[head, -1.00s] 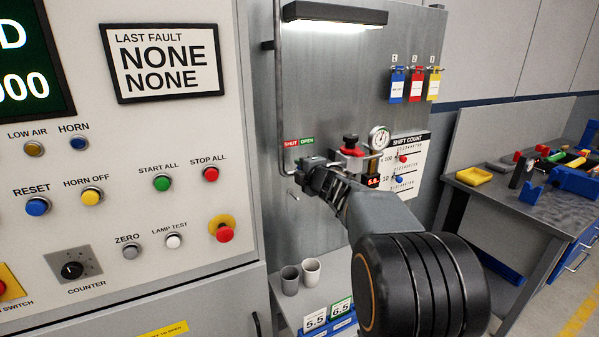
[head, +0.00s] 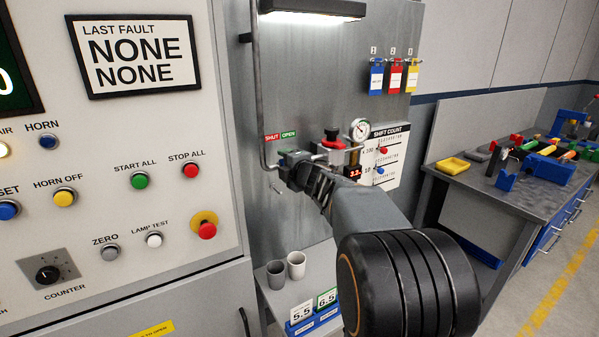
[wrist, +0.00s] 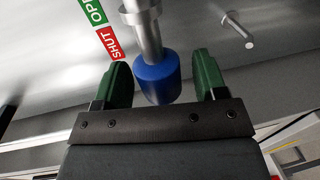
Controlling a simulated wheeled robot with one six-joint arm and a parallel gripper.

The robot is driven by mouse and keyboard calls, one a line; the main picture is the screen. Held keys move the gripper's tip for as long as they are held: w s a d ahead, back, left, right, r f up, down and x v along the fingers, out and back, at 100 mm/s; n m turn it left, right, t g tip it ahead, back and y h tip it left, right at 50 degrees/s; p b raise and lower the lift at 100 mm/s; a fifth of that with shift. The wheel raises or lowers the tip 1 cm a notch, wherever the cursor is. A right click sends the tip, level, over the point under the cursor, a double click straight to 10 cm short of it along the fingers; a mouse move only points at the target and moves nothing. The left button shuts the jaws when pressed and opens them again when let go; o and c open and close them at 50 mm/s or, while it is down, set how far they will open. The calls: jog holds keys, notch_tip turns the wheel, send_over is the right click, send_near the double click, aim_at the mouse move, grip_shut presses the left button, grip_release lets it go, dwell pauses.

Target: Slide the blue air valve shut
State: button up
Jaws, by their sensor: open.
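The blue air valve knob (wrist: 157,82) hangs on a metal stem in the wrist view, between the two green fingers of my gripper (wrist: 163,78). The fingers are open, with a small gap showing on each side of the knob. The red SHUT label (wrist: 109,43) and green OPEN label (wrist: 92,12) are on the panel to its left. In the head view my gripper (head: 288,164) is just below the SHUT label (head: 272,137) and OPEN label (head: 289,134), and it hides the knob. I cannot tell at which end the valve sits.
A gauge (head: 360,129), a red-topped fitting (head: 332,138) and a red digital readout (head: 355,172) that seems to read 3.3 are right of my gripper. The button cabinet (head: 100,235) is close on the left. Cups (head: 296,264) stand below. A workbench (head: 480,190) is at right.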

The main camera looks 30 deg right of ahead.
jog(key=s+r, duration=0.2)
jog(key=s, duration=1)
jog(key=shift+d, duration=0.15)
jog(key=shift+w, duration=0.1)
